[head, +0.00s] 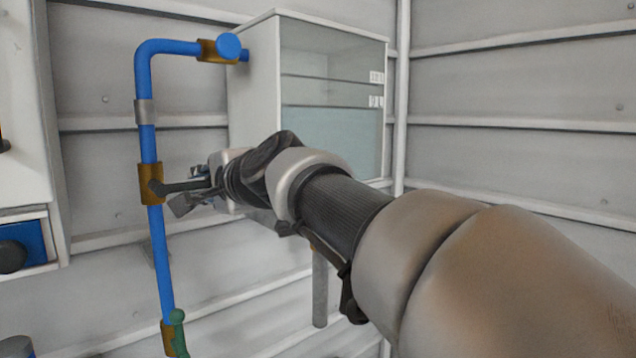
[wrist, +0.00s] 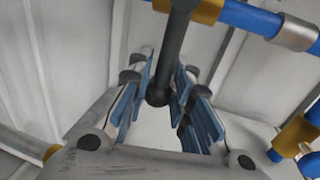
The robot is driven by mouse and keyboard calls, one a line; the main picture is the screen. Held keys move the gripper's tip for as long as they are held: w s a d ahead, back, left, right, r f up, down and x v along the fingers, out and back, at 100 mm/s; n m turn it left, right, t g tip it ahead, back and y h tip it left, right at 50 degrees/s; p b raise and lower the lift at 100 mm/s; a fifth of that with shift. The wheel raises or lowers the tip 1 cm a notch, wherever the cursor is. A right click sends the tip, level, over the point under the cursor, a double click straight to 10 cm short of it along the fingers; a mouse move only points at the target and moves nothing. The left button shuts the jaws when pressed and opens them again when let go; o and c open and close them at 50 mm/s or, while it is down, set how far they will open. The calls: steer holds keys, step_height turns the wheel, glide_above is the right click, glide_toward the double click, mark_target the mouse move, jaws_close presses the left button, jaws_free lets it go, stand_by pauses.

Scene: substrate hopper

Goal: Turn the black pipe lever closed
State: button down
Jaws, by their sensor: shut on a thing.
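The black pipe lever (head: 180,186) sits on a brass valve body (head: 150,184) on the vertical blue pipe (head: 158,240). It points right, roughly level and across the pipe. My gripper (head: 196,189) is at the lever's outer end, shut on it. In the wrist view the lever (wrist: 178,40) runs down from the brass valve (wrist: 203,8) and its rounded end lies between the blue-padded fingers of my gripper (wrist: 166,85). Part of the lever's end is hidden by the fingers in the head view.
A blue round handle (head: 229,46) is on the upper brass fitting, and a green handle (head: 178,330) is on the lower one. A white glass-fronted cabinet (head: 254,80) hangs behind my arm. A white unit with a blue panel (head: 30,242) stands at the left edge.

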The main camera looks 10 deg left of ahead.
steer(key=shift+f, duration=0.1)
stand_by(0.3)
steer(key=c, duration=1.8)
jaws_free()
steer(key=shift+c, duration=0.2)
steer(key=shift+o, duration=1)
steer(key=shift+s+d, duration=0.2)
steer(key=shift+d, duration=0.05)
steer(key=shift+w+a, duration=0.1)
steer(key=v, duration=1.2)
